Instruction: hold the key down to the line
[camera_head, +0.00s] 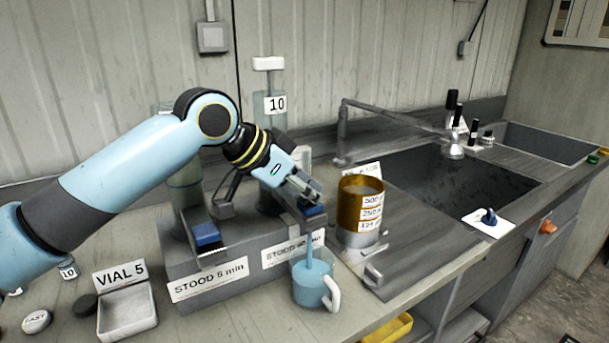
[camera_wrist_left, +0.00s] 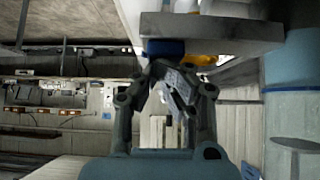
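My left gripper (camera_head: 312,196) is at the blue key (camera_head: 315,212) of the right tap, above the "STOOD" label on the right whose number is partly hidden. In the left wrist view the fingers (camera_wrist_left: 160,68) come together at their tips, just below the blue key (camera_wrist_left: 165,47), with nothing visible between them. A thin blue stream runs from this tap into a clear handled jug (camera_head: 312,287), which holds blue liquid. I cannot make out a line on the jug. The left tap's blue key (camera_head: 206,234) stands free above "STOOD 5 min" (camera_head: 208,281). My right gripper is not in view.
A brown cylinder (camera_head: 352,205) with several volume labels stands right of the jug. A tank marked 10 (camera_head: 275,104) rises behind my gripper. A white tray (camera_head: 127,312) by the "VIAL 5" card is at left. The sink (camera_head: 440,190) is at right.

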